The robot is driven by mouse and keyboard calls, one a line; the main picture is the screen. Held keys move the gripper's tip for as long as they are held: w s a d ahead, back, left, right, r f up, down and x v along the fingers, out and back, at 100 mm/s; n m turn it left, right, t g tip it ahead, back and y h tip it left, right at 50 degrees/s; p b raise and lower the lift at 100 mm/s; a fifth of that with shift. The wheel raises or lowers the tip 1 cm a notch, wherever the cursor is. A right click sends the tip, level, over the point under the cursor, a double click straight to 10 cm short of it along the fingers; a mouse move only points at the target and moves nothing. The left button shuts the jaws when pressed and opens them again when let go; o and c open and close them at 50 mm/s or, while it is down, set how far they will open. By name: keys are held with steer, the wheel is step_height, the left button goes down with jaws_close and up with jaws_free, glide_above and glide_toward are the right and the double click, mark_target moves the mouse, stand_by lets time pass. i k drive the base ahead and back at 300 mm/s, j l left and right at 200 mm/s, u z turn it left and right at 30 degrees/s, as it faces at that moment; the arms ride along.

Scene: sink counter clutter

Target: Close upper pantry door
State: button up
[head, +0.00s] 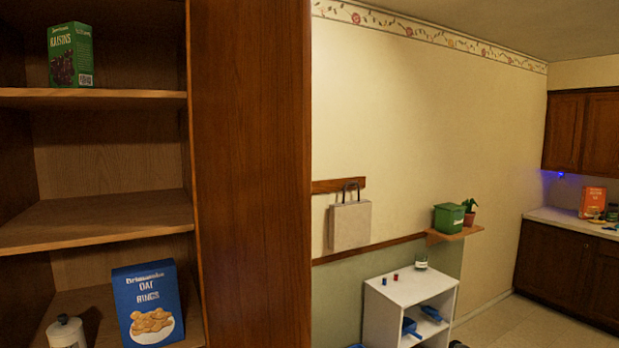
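An open wooden pantry (110,216) fills the left side of the head view, its shelves exposed. A tall dark wood panel (250,170) stands at the right of the shelves; I cannot tell whether it is the upper door or the pantry's side wall. No door handle or hinge shows clearly. A green raisins box (70,55) stands on the upper shelf. A blue oat rings box (148,304) and a white-lidded container (66,332) stand on the lower shelf. My gripper is not in this view.
A white low shelf unit (410,300) stands by the wall. A bag (350,222) hangs above it. A wall shelf (455,234) holds a green box (449,216) and a potted plant (469,210). A counter (570,222) and cabinets are at far right. Floor (500,325) shows between.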

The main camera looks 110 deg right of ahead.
mark_target(250, 60)
steer(key=k+z, duration=0.4)
steer(key=k, duration=0.15)
steer(key=k+l+z, duration=0.15)
steer(key=k+z, duration=0.2)
steer(key=k, duration=0.2)
steer(key=k+l+z, duration=0.4)
steer(key=k, duration=0.15)
steer(key=j+z, duration=0.1)
steer(key=z, duration=0.75)
